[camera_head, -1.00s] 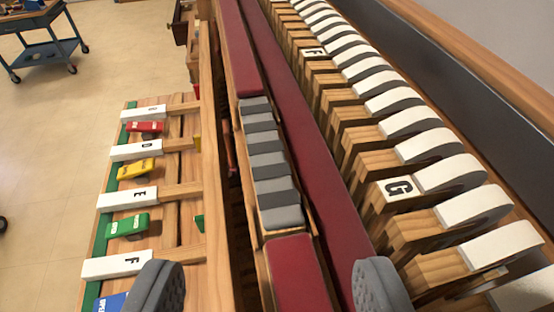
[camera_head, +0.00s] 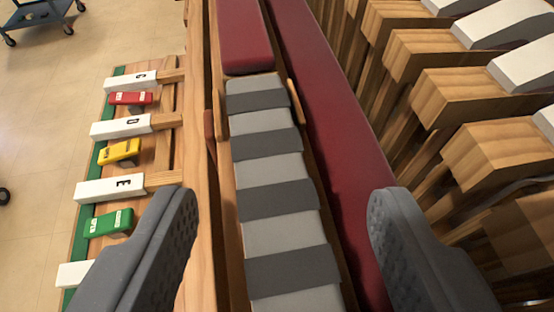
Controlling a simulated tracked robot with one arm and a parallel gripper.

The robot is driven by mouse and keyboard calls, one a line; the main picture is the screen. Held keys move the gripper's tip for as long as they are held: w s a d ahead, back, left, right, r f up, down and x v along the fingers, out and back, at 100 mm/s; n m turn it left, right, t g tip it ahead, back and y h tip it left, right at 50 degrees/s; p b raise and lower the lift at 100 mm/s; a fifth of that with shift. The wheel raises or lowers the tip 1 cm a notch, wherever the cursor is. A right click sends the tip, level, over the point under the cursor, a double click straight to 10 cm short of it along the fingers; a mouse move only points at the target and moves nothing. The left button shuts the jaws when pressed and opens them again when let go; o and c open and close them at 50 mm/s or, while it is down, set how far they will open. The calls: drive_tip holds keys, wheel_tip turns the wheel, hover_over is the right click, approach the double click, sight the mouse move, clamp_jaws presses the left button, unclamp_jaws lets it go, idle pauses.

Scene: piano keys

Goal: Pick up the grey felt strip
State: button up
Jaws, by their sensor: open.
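A row of felt strips in alternating light grey and darker grey (camera_head: 272,199) lies in a narrow wooden channel, running from the middle down to the bottom edge. I cannot tell which single strip the task means. My gripper (camera_head: 283,215) is open and empty. Its two dark grey fingers stand either side of the grey row, apart from it. The left finger is over the wooden rail and the right finger is over the dark red felt.
Dark red felt (camera_head: 330,130) runs along the right of the row, with a red block (camera_head: 243,35) beyond it. Wooden hammers with white tops (camera_head: 508,30) crowd the right. Lettered white keys (camera_head: 110,188) and coloured clips (camera_head: 108,222) lie left. A blue cart (camera_head: 40,14) stands on open floor.

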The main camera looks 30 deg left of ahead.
sight(280, 288)
drive_tip(key=c, duration=1)
drive_tip(key=shift+r, duration=0.15)
drive_tip(key=shift+c, duration=0.2)
drive_tip(key=shift+r, duration=0.5)
clamp_jaws()
drive_tip(key=shift+s+r+b, duration=0.1)
drive_tip(key=shift+r+b, duration=0.2)
drive_tip(key=shift+r, duration=0.9)
drive_tip(key=s+a+b, duration=0.1)
drive_tip(key=s+a, duration=0.3)
drive_tip(key=s, duration=0.2)
drive_tip(key=s+a+r+b, duration=0.1)
drive_tip(key=s+a+b, duration=0.1)
drive_tip(key=s+a, duration=0.2)
drive_tip(key=shift+s+a+r, duration=0.15)
drive_tip(key=shift+s+a, duration=0.25)
drive_tip(key=shift+s, duration=1.15)
